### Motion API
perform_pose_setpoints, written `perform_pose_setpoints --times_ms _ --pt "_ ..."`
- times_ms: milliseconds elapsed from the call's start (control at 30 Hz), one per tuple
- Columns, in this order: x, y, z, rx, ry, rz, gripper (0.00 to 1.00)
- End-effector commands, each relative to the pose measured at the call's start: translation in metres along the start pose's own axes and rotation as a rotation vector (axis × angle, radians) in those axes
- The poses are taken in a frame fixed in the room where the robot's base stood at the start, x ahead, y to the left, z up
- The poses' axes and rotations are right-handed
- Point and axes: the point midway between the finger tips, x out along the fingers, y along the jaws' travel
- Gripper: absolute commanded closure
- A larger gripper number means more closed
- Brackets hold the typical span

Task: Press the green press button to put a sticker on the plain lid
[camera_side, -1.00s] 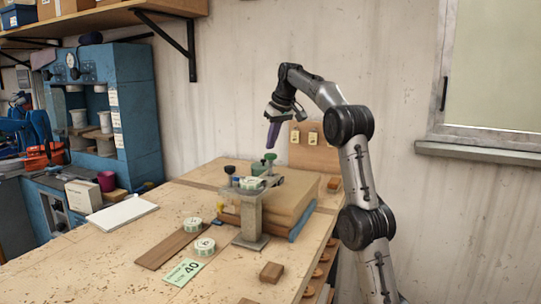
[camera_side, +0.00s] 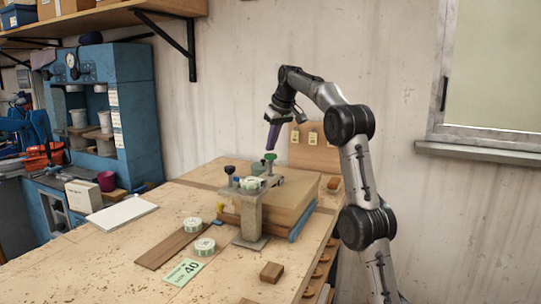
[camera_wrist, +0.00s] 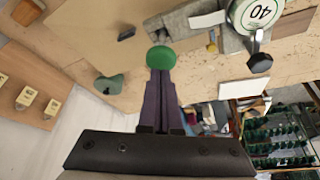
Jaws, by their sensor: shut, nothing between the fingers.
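My gripper (camera_side: 269,148) points down with its purple fingers shut and empty. Its tips are just above the green press button (camera_side: 270,157) in the side view; in the wrist view my fingertips (camera_wrist: 160,72) overlap the button's edge (camera_wrist: 161,56). I cannot tell whether they touch. The grey press (camera_side: 250,215) stands on the bench below. A round lid (camera_side: 250,183) sits on it, partly hidden by its parts. In the wrist view, a round lid (camera_wrist: 262,14) shows a white "40" label with a green rim, so I see no plain lid clearly.
Two round tins (camera_side: 192,224) (camera_side: 205,245) sit by a brown board (camera_side: 168,248). A green "40" card (camera_side: 183,271) lies in front. A wooden block (camera_side: 271,271) is at the near right. The left bench is mostly free.

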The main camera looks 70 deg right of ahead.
Motion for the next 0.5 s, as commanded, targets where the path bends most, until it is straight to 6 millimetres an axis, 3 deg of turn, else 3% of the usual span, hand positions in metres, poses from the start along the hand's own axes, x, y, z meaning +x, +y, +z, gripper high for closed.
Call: perform_pose_setpoints --times_ms 500 --pt "0.014 0.000 0.006 0.000 -0.002 -0.001 1.00"
